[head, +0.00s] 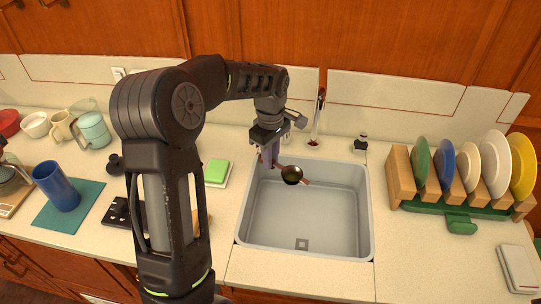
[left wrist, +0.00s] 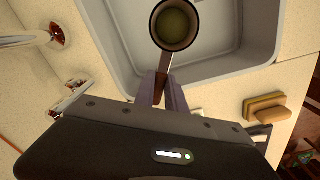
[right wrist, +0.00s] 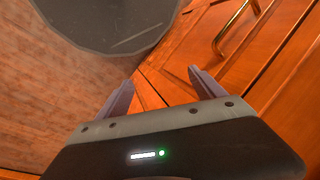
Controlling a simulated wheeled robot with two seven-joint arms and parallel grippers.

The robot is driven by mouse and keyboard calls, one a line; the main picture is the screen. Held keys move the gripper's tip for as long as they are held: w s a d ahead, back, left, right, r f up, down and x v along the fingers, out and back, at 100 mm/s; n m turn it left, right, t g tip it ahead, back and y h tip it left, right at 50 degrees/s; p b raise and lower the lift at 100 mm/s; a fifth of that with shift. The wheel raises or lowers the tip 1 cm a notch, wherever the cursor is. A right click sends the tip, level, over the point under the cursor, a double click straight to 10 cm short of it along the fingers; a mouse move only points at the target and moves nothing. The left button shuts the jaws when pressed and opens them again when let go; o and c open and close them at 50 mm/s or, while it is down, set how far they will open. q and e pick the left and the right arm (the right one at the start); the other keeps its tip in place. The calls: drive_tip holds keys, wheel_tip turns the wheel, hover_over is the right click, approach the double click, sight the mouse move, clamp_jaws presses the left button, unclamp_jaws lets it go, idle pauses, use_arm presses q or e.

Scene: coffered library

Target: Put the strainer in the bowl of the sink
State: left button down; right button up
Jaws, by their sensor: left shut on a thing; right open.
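The strainer (head: 291,175) is a small dark round cup with a brownish handle. It is held over the back left part of the sink bowl (head: 310,215), a grey rectangular basin. My left gripper (head: 268,158) is shut on the strainer's handle near the basin's back left corner. In the left wrist view the strainer's cup (left wrist: 175,25) lies beyond the fingertips (left wrist: 163,88), with the basin (left wrist: 225,45) below it. My right gripper (right wrist: 165,90) is open and empty, facing wooden cabinet fronts and the floor; it is not in the head view.
A faucet (head: 316,120) stands behind the sink. A dish rack (head: 400,175) with several plates is to the right. A green sponge (head: 216,172) lies left of the sink. A blue cup (head: 55,187) and several mugs stand farther left. The basin floor is clear except for its drain.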

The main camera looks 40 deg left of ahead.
use_arm(q)
drive_tip(key=b, duration=0.5)
hover_over(271, 202)
drive_tip(key=shift+f, duration=4)
drive_tip(key=shift+a+f+b, duration=0.1)
drive_tip(key=shift+f+b, duration=2.55)
drive_tip(key=shift+f, duration=1.05)
drive_tip(key=shift+f+b, duration=0.4)
drive_tip(key=shift+f, duration=0.2)
drive_tip(key=c, duration=1.3)
unclamp_jaws()
wheel_tip(271, 202, up, 8)
drive_tip(key=shift+f, duration=0.1)
